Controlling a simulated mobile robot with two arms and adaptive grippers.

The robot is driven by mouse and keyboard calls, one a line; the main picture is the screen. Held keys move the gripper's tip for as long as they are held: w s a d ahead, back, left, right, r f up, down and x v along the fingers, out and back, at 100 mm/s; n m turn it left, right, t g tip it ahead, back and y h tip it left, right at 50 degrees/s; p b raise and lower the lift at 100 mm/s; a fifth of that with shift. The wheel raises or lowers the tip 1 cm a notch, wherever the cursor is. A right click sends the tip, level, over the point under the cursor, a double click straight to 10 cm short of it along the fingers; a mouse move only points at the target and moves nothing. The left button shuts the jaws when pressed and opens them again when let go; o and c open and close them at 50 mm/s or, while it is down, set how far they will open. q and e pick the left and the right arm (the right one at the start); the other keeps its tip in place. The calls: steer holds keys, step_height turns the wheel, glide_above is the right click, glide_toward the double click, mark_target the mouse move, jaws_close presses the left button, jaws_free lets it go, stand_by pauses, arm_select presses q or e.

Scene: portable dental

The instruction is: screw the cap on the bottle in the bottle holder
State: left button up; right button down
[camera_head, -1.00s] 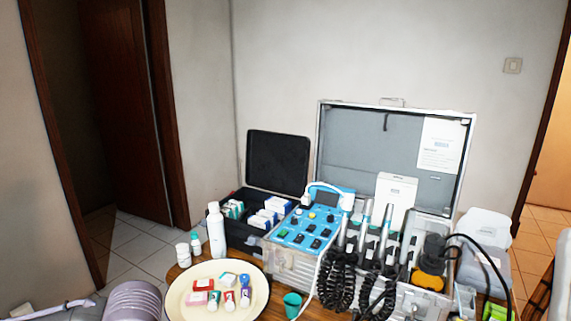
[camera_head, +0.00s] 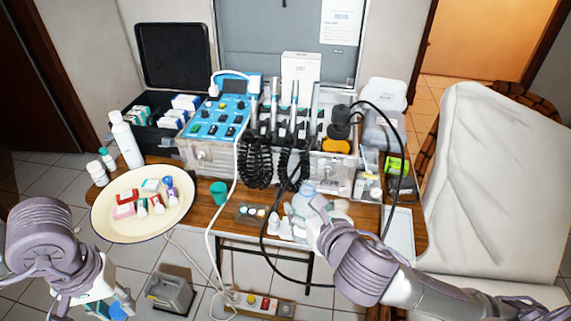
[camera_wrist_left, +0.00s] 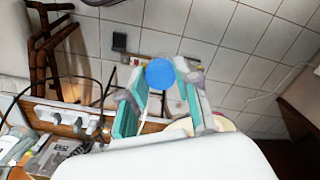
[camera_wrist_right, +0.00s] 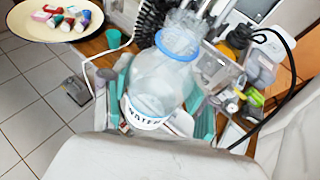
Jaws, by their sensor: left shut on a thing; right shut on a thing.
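My left gripper (camera_head: 112,308) is low at the bottom left of the head view, in front of the plate and away from the bottle. In the left wrist view it is shut on a round blue cap (camera_wrist_left: 160,73), held between the fingertips. My right gripper (camera_head: 318,208) is over the front of the table. In the right wrist view it is shut on a clear bottle (camera_wrist_right: 158,80) with a blue ring at its neck and the word "WATER" on its lower band. The bottle's top looks uncapped. It is partly hidden in the head view (camera_head: 303,196). I cannot make out the bottle holder.
A cream plate (camera_head: 105,222) with small boxes and tubes is at the table's left. A green cup (camera_head: 218,194) stands near the front edge. Coiled black hoses (camera_head: 256,162) and a white cable hang from the dental unit (camera_head: 215,118). A draped chair (camera_head: 490,190) is at right.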

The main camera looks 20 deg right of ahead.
steer(key=s+a+f+n+g+y, duration=0.1)
steer(key=a+n+y, duration=0.2)
steer(key=a, duration=0.3)
steer(key=s+a+n+g+y, duration=0.1)
steer(key=a+n+g+y, duration=0.1)
steer(key=a+n+y, duration=0.2)
steer(key=a+y, duration=0.1)
steer(key=a, duration=0.2)
steer(key=shift+a+f+n, duration=0.25)
steer(key=shift+f+n, duration=0.05)
steer(key=shift+f, duration=0.1)
arm_select(q)
steer(key=w+d+r+m, duration=0.1)
steer(key=w+d+r, duration=0.2)
steer(key=d+r, duration=0.5)
steer(key=w+d+r, duration=0.3)
steer(key=d+r, duration=0.5)
steer(key=d, duration=0.7)
steer(key=shift+w+d+m, duration=0.15)
steer(key=shift+d+m, duration=0.2)
steer(key=shift+m, duration=0.05)
steer(key=shift+f, duration=0.15)
steer(key=shift+f, duration=1.9)
